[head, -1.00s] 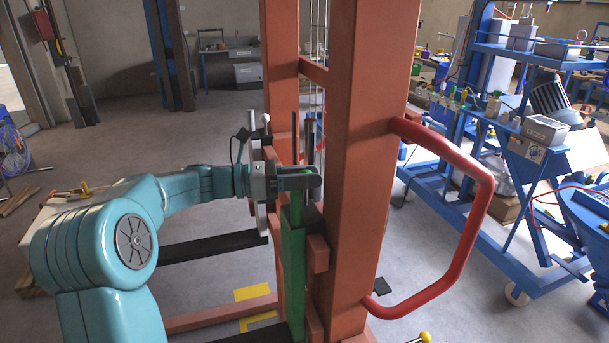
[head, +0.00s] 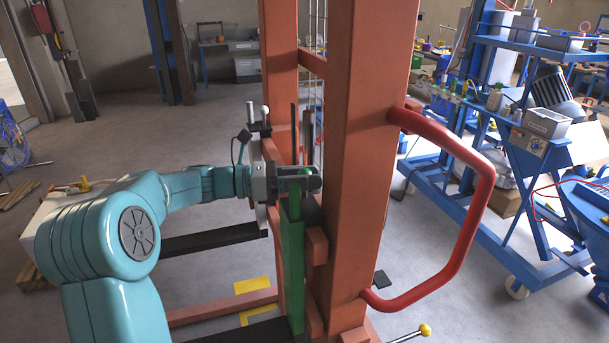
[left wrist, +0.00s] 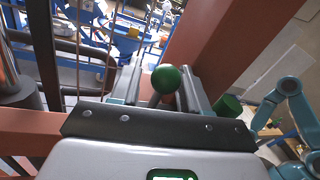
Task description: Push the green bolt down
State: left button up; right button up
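The green bolt appears in the head view as a green upright piece (head: 294,208) below my left gripper (head: 302,180), by the orange-red frame. Its lower end meets a long green bar (head: 292,270). In the left wrist view a round green knob (left wrist: 166,79) sits between the two fingers of the left gripper (left wrist: 164,88), with small gaps appearing beside it. The gripper looks open around the knob, at the bolt's top. A green cylinder (left wrist: 228,105) is just right of the fingers. My right gripper is not seen.
An orange-red post (head: 355,160) with a red curved handle (head: 478,210) stands right beside the left gripper. A blue trolley (head: 470,215) with boxes is farther right. A yellow-tipped lever (head: 425,330) is at the bottom. Open floor lies behind my left arm.

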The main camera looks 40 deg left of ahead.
pick_arm(q)
jog(key=shift+r, duration=0.15)
dwell(0.4)
jog(key=b+v, duration=0.2)
jog(key=v, duration=1.4)
jog(key=shift+s, duration=0.25)
jog(key=shift+a, duration=0.1)
